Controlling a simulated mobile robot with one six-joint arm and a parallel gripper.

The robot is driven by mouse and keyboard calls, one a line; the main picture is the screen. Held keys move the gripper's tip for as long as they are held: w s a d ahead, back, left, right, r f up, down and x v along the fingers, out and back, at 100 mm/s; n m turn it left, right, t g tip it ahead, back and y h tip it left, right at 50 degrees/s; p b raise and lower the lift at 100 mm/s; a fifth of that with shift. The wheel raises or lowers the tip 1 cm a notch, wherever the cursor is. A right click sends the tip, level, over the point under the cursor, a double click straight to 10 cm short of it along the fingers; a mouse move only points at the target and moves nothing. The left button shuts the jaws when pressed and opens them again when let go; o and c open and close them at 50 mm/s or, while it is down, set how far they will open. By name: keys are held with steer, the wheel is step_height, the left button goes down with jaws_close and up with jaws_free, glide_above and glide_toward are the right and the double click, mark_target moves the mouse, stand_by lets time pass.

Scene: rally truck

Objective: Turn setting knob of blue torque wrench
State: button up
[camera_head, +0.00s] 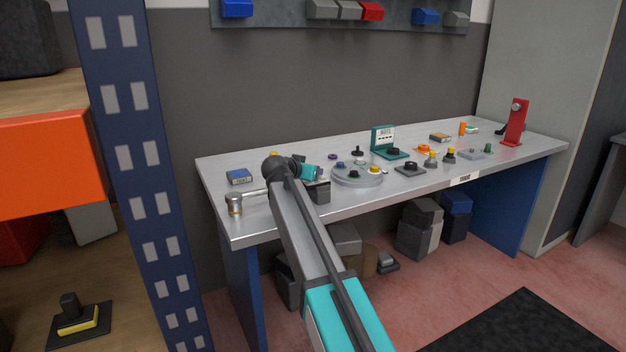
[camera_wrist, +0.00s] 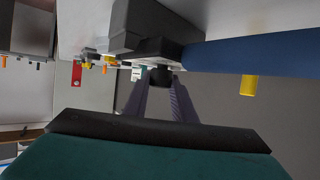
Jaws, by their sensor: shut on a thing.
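The blue torque wrench (camera_wrist: 250,52) shows in the wrist view as a long blue bar running right from a dark block. Its dark setting knob (camera_wrist: 160,77) is between the tips of my two grey fingers, with the block just above it in the picture. My gripper (camera_wrist: 160,88) is shut on this knob. In the head view my teal gripper (camera_head: 318,174) is low over the left part of the workbench, close to the dark block (camera_head: 320,192). There my wrist and arm hide the wrench and the knob.
The grey workbench (camera_head: 222,232) carries a silver cylinder (camera_head: 235,204), a blue box (camera_head: 239,177) and a round tray (camera_head: 345,181) close to my gripper. Several small parts lie further right, before a red stand (camera_head: 516,123). A blue pillar (camera_head: 135,150) stands left of the bench.

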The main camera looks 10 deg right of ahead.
steer(key=shift+w+a+f+m+g+h+b, duration=0.1)
steer(key=shift+f+m+g+h+b, duration=0.05)
steer(key=shift+m+g+h+b, duration=0.7)
steer(key=shift+m+b, duration=0.25)
steer(key=shift+b, duration=0.1)
steer(key=shift+m+g+h+b, duration=0.3)
steer(key=shift+m+g+h, duration=0.05)
steer(key=shift+m+h, duration=0.1)
steer(key=o, duration=1.1)
steer(key=shift+c, duration=0.2)
steer(key=shift+s+r, duration=0.2)
steer(key=v, duration=1.3)
steer(key=shift+s+a+p, duration=0.15)
steer(key=shift+a+p, duration=0.1)
steer(key=shift+p, duration=0.05)
